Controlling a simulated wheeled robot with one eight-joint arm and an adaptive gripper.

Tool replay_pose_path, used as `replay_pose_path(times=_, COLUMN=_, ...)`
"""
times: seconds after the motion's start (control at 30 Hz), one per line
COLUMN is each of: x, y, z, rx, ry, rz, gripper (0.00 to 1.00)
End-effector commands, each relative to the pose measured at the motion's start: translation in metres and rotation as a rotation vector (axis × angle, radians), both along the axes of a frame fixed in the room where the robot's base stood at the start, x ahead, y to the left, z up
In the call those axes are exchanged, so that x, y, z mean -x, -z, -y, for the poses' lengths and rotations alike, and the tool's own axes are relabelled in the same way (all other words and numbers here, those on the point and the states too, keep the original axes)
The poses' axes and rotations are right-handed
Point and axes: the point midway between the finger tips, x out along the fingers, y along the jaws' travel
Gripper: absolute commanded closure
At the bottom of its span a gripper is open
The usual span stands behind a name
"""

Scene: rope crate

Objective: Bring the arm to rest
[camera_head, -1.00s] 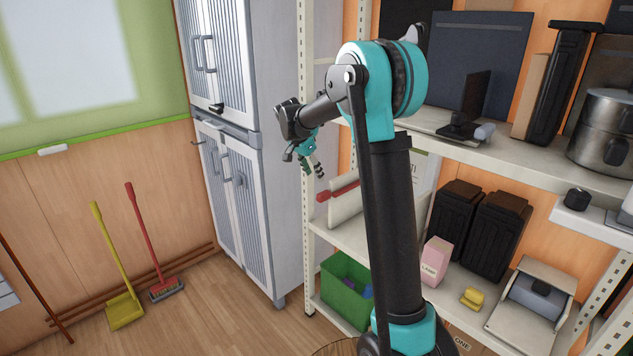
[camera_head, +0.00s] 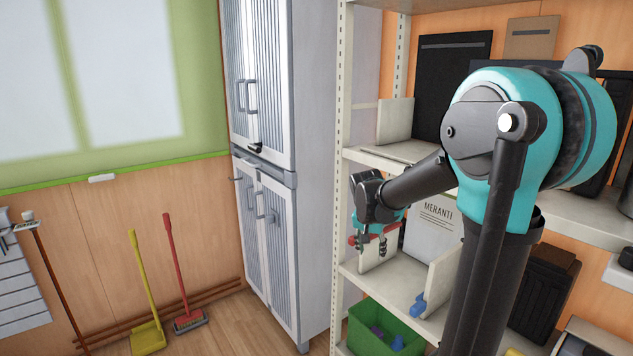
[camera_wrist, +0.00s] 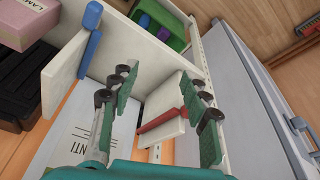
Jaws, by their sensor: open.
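My gripper (camera_head: 372,240) is in front of the middle shelf (camera_head: 352,268) of the shelf unit, pointing down. In the wrist view its two green fingers (camera_wrist: 155,105) are spread apart with nothing held between them. Behind them are a white divider panel with a red clip (camera_wrist: 165,122) and another panel (camera_wrist: 70,70) with a blue clip (camera_wrist: 91,38). The head view also shows the red clip partly behind the fingers. My arm is bent, with its elbow raised at the right of the head view.
A green crate (camera_head: 360,335) with several things in it stands on the shelf below. A white box marked MERANTI (camera_head: 436,225) is behind my forearm. A grey cabinet (camera_head: 318,120) stands left of the shelves. The floor before it is clear.

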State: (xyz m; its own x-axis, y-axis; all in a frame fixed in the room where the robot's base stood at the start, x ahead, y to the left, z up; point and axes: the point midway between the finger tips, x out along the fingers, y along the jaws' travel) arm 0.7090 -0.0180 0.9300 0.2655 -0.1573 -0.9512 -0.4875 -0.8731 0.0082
Motion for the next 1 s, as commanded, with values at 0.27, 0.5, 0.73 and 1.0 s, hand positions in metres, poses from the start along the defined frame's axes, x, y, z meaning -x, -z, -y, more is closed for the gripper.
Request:
replay_pose_path(times=0.27, x=0.129, y=0.052, z=0.022, rx=-0.012, ry=-0.284, rz=0.018, gripper=0.53)
replay_pose_path(times=0.5, x=0.203, y=0.091, z=0.023, rx=-0.004, ry=-0.461, rz=0.049, gripper=0.53)
replay_pose_path(times=0.73, x=0.22, y=0.101, z=0.022, rx=0.003, ry=-0.509, rz=0.059, gripper=0.53)
replay_pose_path(times=1.0, x=0.22, y=0.101, z=0.022, rx=0.003, ry=-0.508, rz=0.059, gripper=0.53)
